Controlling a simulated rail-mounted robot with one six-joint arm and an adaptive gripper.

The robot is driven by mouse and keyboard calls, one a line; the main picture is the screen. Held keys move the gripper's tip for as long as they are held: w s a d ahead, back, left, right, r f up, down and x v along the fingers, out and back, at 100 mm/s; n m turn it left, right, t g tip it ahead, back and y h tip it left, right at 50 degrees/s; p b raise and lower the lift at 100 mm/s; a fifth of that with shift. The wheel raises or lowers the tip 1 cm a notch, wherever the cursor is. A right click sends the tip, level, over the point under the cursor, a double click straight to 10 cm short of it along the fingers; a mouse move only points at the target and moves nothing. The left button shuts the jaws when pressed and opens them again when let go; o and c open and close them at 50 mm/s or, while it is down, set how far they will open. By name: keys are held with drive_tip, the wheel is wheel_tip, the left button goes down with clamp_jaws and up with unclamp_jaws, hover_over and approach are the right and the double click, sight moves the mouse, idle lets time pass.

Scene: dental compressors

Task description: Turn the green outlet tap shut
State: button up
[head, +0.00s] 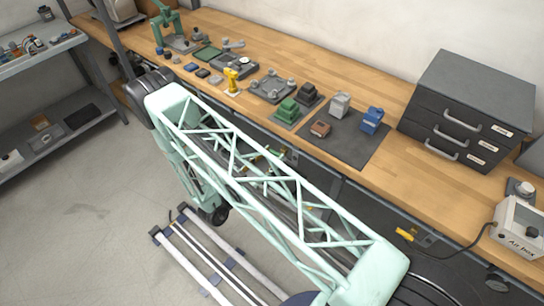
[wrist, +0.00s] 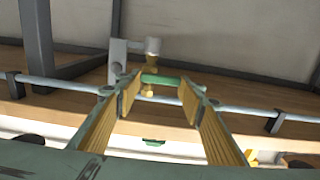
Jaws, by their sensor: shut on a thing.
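In the wrist view, the green outlet tap (wrist: 160,80) is a short green bar lying crosswise on a brass-coloured fitting. My gripper (wrist: 157,92) has its two yellow-padded fingers on either side of the green bar and is shut on it. The bar lies roughly level in the picture. A grey bracket and pale cylinder (wrist: 152,46) stand just behind it.
A pale pipe (wrist: 60,84) runs across behind the tap. The wooden bench (head: 405,168) carries small parts, a grey drawer cabinet (head: 466,98) and an air box (head: 520,228). Grey shelves (head: 50,133) stand at left; the floor beside them is clear.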

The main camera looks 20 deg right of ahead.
drive_tip(key=o, duration=0.8)
drive_tip(key=shift+o, duration=0.2)
drive_tip(key=v, duration=1.2)
drive_tip(key=shift+w+r, duration=0.1)
drive_tip(key=shift+w, duration=0.05)
idle(0.6)
